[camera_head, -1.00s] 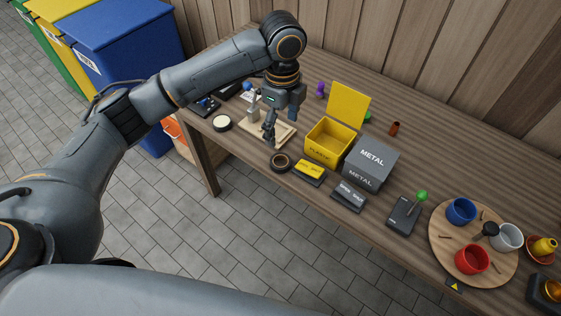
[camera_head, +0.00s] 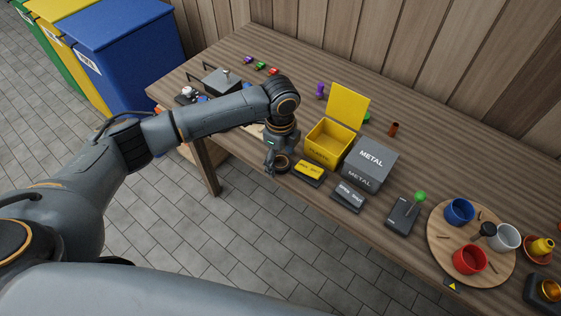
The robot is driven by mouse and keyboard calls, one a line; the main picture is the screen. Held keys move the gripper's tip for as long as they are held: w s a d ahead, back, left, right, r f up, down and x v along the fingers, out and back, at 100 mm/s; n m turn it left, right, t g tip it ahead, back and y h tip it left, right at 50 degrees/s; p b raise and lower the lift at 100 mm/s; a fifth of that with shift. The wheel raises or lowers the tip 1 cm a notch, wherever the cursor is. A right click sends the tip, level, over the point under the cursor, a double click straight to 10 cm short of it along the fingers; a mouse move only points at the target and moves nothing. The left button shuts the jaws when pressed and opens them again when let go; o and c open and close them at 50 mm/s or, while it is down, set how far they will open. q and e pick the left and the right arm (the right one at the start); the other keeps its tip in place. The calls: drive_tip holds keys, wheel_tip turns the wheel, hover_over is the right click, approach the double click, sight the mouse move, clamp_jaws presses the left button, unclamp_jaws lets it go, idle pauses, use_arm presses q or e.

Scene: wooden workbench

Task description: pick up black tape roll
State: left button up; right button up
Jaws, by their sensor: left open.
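The black tape roll (camera_head: 283,169) lies flat near the front edge of the workbench (camera_head: 330,232), left of a small block with a yellow top. My left gripper (camera_head: 277,160) is open and pointing down at the roll. One finger shows at the roll's left side. The other finger is mostly hidden by the gripper's own body, and I cannot tell whether the fingers touch the roll. My right gripper is out of view.
An open yellow box (camera_head: 329,142) and a grey METAL box (camera_head: 369,166) stand right of the roll. A round wooden board (camera_head: 440,235) holds cups.

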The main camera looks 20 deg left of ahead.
use_arm(q)
drive_tip(key=shift+c, duration=0.5)
drive_tip(key=c, duration=1.2)
drive_tip(key=shift+o, duration=0.2)
drive_tip(key=shift+r, duration=0.1)
